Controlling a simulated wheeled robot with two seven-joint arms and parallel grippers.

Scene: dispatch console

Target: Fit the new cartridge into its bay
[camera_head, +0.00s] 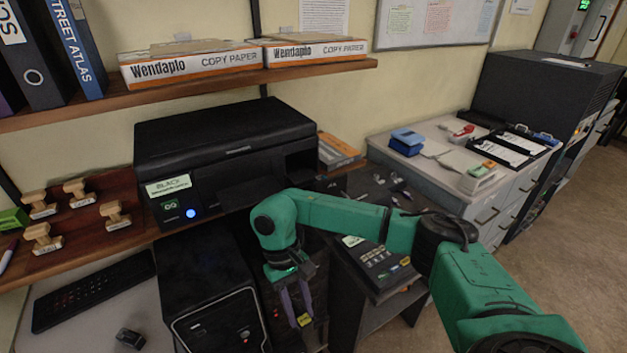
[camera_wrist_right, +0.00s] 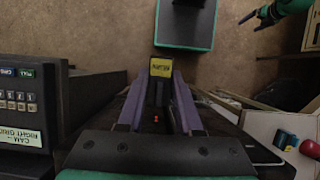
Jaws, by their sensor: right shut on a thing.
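My right gripper (camera_head: 298,316) points down in front of the dark units below the printer, its purple fingers shut on a small dark item with a yellow label (camera_head: 304,320). In the right wrist view, this yellow-labelled item (camera_wrist_right: 161,68) sits between the fingertips; its lettering is too small to read surely. I cannot tell whether it is the new cartridge. The black printer (camera_head: 225,140) stands behind, with a "BLACK" label, green symbol and lit blue light on its front. I cannot make out an open bay. My left gripper (camera_wrist_right: 250,17) shows small at the wrist view's upper right.
A black tower (camera_head: 205,280) stands left of my right gripper. A keypad device (camera_head: 380,268) lies to the right, under my forearm. Several stamps (camera_head: 115,214) and a keyboard (camera_head: 95,290) are at left. A shelf (camera_head: 190,90) with paper boxes hangs above the printer.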

